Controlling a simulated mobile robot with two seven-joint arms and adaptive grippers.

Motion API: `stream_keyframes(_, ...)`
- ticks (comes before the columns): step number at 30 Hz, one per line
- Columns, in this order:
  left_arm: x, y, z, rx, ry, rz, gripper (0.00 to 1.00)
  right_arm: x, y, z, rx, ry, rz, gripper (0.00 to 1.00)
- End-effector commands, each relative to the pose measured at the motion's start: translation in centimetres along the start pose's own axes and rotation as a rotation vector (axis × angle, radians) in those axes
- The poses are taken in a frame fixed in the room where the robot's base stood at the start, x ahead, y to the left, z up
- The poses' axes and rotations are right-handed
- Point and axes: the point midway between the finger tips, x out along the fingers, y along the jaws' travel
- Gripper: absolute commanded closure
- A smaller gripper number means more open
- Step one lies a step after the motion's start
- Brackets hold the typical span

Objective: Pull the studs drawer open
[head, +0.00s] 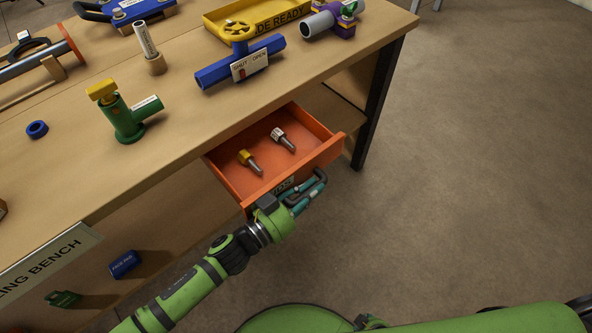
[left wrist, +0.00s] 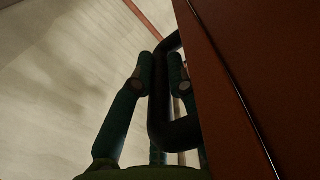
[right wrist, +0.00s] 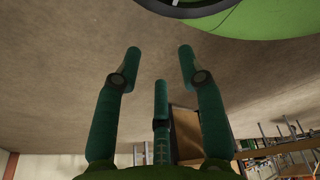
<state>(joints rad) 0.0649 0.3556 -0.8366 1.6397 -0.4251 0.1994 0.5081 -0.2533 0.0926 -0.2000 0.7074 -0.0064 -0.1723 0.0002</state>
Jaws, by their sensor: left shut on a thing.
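The orange studs drawer (head: 228,181) stands pulled out from under the bench's edge in the head view. Two studs lie inside it, one with a yellow head (head: 248,160) and one with a silver head (head: 283,139). My left gripper (head: 309,191) is at the drawer's front, shut on its dark handle (head: 321,175). In the left wrist view the fingers sit either side of the handle (left wrist: 160,115), beside the drawer front (left wrist: 240,110).
The wooden bench (head: 190,125) carries a blue valve with a yellow wheel (head: 238,68), a green fitting (head: 125,118), a blue ring (head: 37,129) and a yellow tray (head: 215,22). A black bench leg (head: 376,105) stands right of the drawer. The floor (head: 480,170) to the right is clear.

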Motion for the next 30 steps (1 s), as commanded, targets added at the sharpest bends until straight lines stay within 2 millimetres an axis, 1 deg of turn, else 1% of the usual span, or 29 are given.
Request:
stream_keyframes(1,-0.1,0.8,0.0,-0.004,-0.005,0.001,1.00,-0.3,-0.1,0.5,0.001,-0.012,-0.001,0.60)
stream_keyframes(3,-0.1,1.4,-0.1,-0.003,-0.005,0.001,1.00,-0.5,-0.2,1.4,0.002,-0.029,-0.003,0.60)
stream_keyframes(6,-0.1,2.0,-0.2,-0.001,-0.006,0.000,1.00,-0.7,-0.6,2.7,0.004,-0.052,-0.007,0.60)
stream_keyframes(9,-0.1,2.3,-0.2,0.000,-0.007,0.000,1.00,-0.8,-0.9,3.4,0.006,-0.066,-0.011,0.60)
stream_keyframes(14,-0.1,2.4,-0.1,0.001,-0.007,0.000,1.00,-0.8,-1.2,3.3,0.008,-0.066,-0.015,0.60)
stream_keyframes(19,-0.1,2.4,-0.1,0.001,-0.008,0.000,1.00,-0.7,-1.2,2.8,0.009,-0.057,-0.015,0.60)
stream_keyframes(20,-0.1,2.4,-0.1,0.001,-0.008,0.000,0.79,-0.7,-1.2,2.6,0.009,-0.054,-0.015,0.60)
stream_keyframes(21,-0.1,2.3,-0.1,0.001,-0.008,0.000,0.63,-0.7,-1.1,2.5,0.009,-0.051,-0.015,0.60)
stream_keyframes(22,-0.1,2.3,-0.1,0.001,-0.008,0.000,0.59,-0.7,-1.1,2.4,0.009,-0.049,-0.014,0.60)
stream_keyframes(30,0.0,2.3,-0.3,0.001,-0.003,0.000,0.59,-0.7,-0.8,2.2,0.006,-0.046,-0.011,0.60)
